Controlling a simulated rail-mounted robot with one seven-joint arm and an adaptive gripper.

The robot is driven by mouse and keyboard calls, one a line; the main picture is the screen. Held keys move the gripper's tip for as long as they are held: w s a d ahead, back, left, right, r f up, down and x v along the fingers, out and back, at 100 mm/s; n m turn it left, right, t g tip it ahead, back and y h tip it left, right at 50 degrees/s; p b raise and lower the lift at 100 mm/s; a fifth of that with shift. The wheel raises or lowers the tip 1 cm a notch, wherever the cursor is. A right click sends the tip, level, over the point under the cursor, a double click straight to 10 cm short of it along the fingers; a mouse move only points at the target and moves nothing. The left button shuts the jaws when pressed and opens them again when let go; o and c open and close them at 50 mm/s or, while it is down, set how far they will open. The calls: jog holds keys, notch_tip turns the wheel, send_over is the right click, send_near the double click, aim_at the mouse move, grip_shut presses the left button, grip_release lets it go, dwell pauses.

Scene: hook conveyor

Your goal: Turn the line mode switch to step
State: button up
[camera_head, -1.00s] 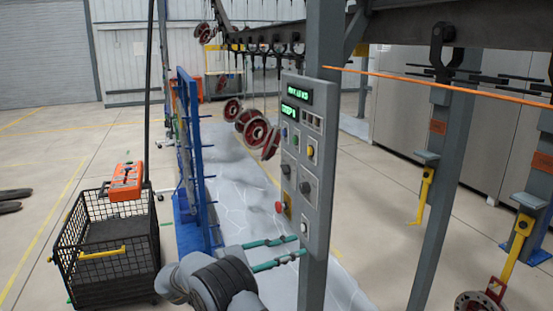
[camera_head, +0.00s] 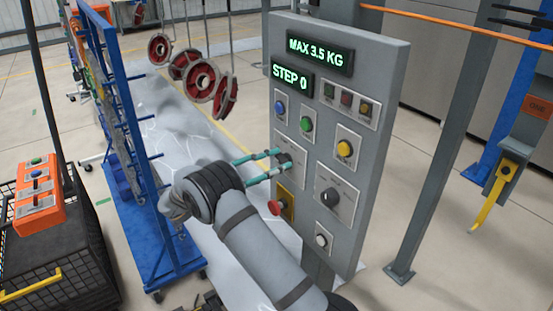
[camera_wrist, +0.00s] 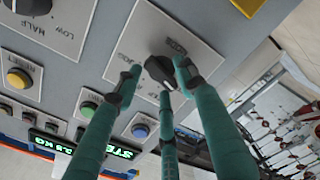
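A grey control panel (camera_head: 352,95) carries a black rotary switch (camera_wrist: 160,70) on a pale plate in the upper middle of the wrist view. In the head view this switch (camera_head: 285,158) is small and partly hidden by my fingertips. Its lettering is partly covered; "JOG" shows at one side, the rest is hard to read. My gripper (camera_wrist: 158,78) has its teal fingers spread around the switch. The right fingertip is very close to the knob; I cannot tell whether it touches. The left one is apart. My gripper (camera_head: 276,163) reaches the panel from the left in the head view.
Displays (camera_head: 318,55) read "MAX 3.5 KG" and "STEP 0". A second black knob (camera_head: 330,197) marked "HALF" and "LOW", a red emergency button (camera_head: 275,207), and green (camera_head: 307,124) and yellow (camera_head: 345,148) buttons surround the switch. A blue rack (camera_head: 125,110) stands left.

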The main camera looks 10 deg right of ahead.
jog(key=shift+w+d, duration=0.15)
jog(key=shift+d, duration=0.1)
jog(key=shift+s+d+r, duration=0.15)
jog(key=shift+s+d, duration=0.05)
jog(key=shift+s, duration=0.15)
jog(key=shift+w, duration=0.15)
jog(key=c, duration=0.3)
jog(key=shift+a, duration=0.1)
grip_shut()
